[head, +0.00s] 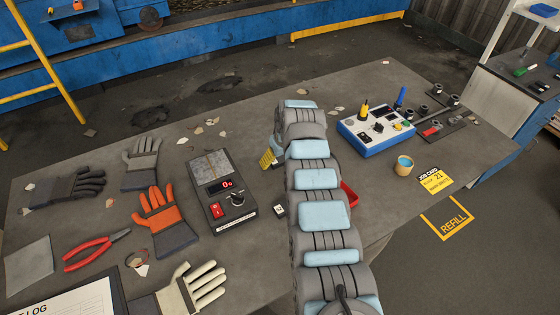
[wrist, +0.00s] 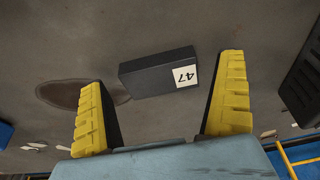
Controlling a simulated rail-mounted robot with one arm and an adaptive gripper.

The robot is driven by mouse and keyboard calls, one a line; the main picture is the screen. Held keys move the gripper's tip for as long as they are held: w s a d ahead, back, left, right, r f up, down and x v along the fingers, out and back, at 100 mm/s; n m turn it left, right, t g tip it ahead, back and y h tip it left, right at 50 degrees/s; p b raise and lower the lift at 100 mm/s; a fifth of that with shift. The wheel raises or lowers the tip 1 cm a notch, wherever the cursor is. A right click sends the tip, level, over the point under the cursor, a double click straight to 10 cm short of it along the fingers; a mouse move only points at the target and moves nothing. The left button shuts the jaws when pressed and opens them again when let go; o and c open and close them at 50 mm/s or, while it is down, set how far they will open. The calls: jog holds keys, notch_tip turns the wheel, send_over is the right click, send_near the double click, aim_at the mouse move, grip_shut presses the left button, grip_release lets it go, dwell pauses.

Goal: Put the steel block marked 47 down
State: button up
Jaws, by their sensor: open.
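The steel block (wrist: 150,76) is a dark rectangular block with a white label reading 47, upside down in the wrist view. It appears to lie on the grey table top, between the two yellow fingers of my gripper (wrist: 163,70). The fingers are spread, with a gap showing on each side of the block. In the head view only a yellow part of my gripper (head: 268,158) shows at the left of my arm, and the block marked 47 is hidden.
A scale reading 0 (head: 222,188) stands left of my arm, with a small labelled dark piece (head: 279,210) beside it. A red tray (head: 350,194) is partly hidden by my arm. Gloves (head: 160,212) lie left.

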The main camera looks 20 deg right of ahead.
jog(key=shift+f, duration=0.1)
jog(key=c, duration=1.3)
jog(key=shift+o, duration=0.2)
